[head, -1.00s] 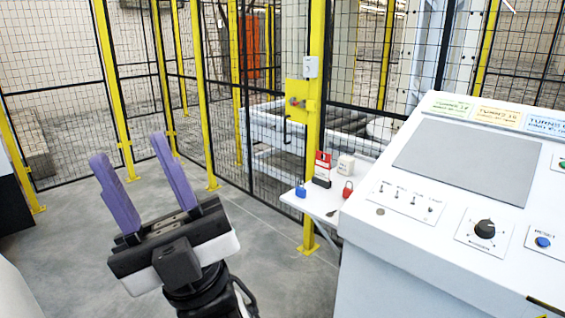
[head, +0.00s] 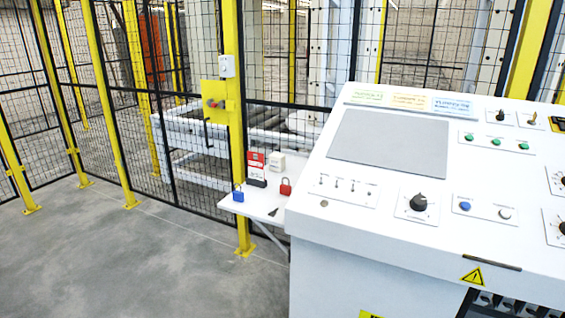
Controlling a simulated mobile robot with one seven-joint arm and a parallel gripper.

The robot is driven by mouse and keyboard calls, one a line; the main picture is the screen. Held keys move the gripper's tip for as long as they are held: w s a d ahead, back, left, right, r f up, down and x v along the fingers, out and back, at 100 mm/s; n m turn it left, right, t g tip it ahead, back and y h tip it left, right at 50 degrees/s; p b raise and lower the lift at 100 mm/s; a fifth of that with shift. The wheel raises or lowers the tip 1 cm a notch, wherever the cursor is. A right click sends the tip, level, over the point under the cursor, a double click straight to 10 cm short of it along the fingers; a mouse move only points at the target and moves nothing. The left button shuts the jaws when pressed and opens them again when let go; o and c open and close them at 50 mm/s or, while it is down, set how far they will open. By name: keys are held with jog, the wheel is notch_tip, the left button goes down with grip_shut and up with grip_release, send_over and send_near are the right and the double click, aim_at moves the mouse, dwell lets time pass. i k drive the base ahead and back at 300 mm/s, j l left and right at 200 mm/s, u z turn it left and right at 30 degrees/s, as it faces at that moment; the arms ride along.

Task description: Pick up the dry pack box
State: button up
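A small cream box (head: 277,162), which looks like the dry pack box, stands on a small white shelf (head: 262,209) left of the control console. It is upright near the back of the shelf, behind the red padlock (head: 286,188). A red and white tag card with a dark base (head: 256,168) stands just left of it. Its markings are too small to read. My gripper is not in view.
A blue padlock (head: 238,196) and a dark key-like item (head: 273,212) also lie on the shelf. The white console (head: 310,215) stands close on the right. A yellow post (head: 237,130) and mesh fence rise behind the shelf. Floor (head: 130,265) at left is clear.

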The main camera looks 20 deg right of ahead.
aim_at(277, 161)
jog(key=i+l, duration=0.1)
jog(key=l, duration=0.6)
jog(key=i+l, duration=0.1)
jog(key=l, duration=0.6)
jog(key=i+l+u, duration=0.1)
jog(key=l, duration=0.6)
